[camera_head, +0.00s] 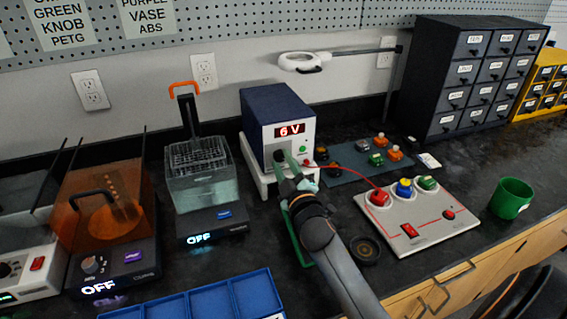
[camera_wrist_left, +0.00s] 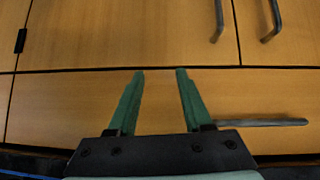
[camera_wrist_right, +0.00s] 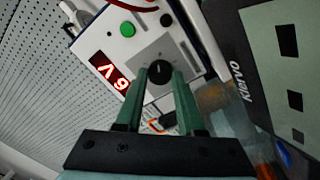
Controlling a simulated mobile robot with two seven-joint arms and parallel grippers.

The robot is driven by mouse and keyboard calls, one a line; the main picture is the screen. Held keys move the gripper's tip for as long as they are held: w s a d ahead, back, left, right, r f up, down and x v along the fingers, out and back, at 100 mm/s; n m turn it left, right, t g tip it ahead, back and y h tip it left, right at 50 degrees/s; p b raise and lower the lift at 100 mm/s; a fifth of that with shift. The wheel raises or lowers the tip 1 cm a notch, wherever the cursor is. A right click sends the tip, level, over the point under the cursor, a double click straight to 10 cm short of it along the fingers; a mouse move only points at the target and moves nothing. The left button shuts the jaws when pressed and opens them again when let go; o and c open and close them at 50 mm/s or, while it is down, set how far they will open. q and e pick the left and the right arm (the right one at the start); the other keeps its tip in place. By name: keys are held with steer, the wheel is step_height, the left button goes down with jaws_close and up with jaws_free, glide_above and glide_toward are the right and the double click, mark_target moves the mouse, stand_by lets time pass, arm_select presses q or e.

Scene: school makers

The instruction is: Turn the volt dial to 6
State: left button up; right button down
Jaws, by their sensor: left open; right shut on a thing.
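The power supply (camera_head: 278,112) is a blue and white box on the bench. In the head view the right gripper (camera_head: 287,163) covers most of the dial. My left gripper (camera_wrist_left: 159,73) is open and empty, facing wooden cabinet fronts below the bench.
A board with coloured knobs (camera_head: 420,215) lies right of my right arm, joined by a red wire. A green cup (camera_head: 510,198) stands farther right. A tank unit (camera_head: 203,180) stands left of the supply. Blue trays (camera_head: 200,306) are at the front.

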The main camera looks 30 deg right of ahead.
arm_select(q)
steer(key=shift+s+f, duration=0.1)
stand_by(0.3)
arm_select(e)
steer(key=c, duration=0.5)
jaws_free()
